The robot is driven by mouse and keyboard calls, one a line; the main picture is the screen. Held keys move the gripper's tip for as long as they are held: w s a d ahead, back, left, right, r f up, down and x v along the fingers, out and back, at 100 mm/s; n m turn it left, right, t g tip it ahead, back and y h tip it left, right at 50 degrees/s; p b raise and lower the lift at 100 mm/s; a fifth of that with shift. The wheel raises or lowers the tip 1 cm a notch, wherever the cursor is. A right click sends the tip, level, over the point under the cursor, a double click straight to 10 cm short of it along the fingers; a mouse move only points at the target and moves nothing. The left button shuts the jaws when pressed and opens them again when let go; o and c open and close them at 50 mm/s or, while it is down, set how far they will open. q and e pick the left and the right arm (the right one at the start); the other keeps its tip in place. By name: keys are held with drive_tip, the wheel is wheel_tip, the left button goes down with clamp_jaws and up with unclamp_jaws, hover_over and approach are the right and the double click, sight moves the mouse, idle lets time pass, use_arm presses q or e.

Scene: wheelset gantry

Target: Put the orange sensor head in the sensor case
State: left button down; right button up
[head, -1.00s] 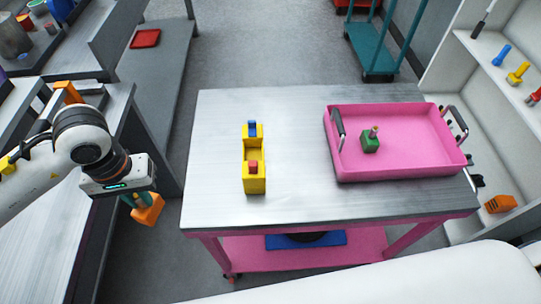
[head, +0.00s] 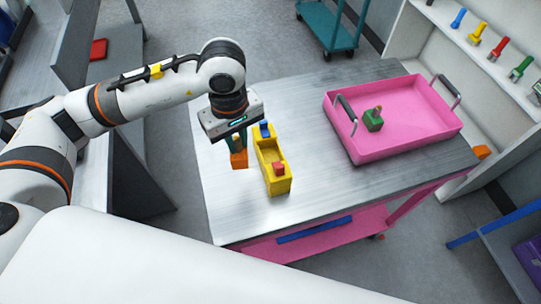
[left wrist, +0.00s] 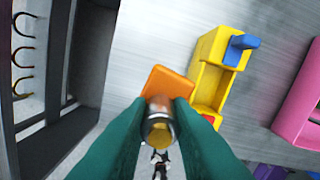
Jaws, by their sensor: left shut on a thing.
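The orange sensor head (head: 239,160) hangs below my left gripper (head: 238,145), which is shut on its upper part. In the left wrist view the orange block (left wrist: 168,84) shows beyond the teal fingers (left wrist: 158,115), with a round metal-and-yellow end between them. The yellow sensor case (head: 272,175) stands on the metal table just right of the orange head. It has a blue piece (head: 265,130) at its far end, a red piece (head: 278,168) at its near end, and an open middle. The case (left wrist: 208,82) also shows in the left wrist view, its near end partly hidden. My right gripper is out of view.
A pink tray (head: 400,143) with a green piece (head: 373,120) inside stands on the right of the table (head: 330,195). A shelf with several coloured tools stands at the right. A teal cart (head: 330,25) is behind. The table's front middle is clear.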

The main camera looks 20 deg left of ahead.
use_arm(q)
drive_tip(key=n, duration=0.2)
drive_tip(key=shift+w+d+r+n, duration=0.2)
drive_tip(key=shift+w+d+n, duration=0.1)
drive_tip(key=shift+w, duration=0.05)
drive_tip(key=w+d+n, duration=0.1)
drive_tip(key=d+n, duration=0.1)
drive_tip(key=n, duration=0.5)
wheel_tip(320, 180, up, 3)
drive_tip(key=n+p, duration=0.2)
drive_tip(key=n, duration=2.6)
hover_over(271, 160)
drive_tip(key=shift+n, duration=0.3)
wheel_tip(271, 160, down, 10)
drive_tip(key=shift+r+p, duration=0.25)
drive_tip(key=shift+p, duration=0.75)
drive_tip(key=shift+f, duration=0.25)
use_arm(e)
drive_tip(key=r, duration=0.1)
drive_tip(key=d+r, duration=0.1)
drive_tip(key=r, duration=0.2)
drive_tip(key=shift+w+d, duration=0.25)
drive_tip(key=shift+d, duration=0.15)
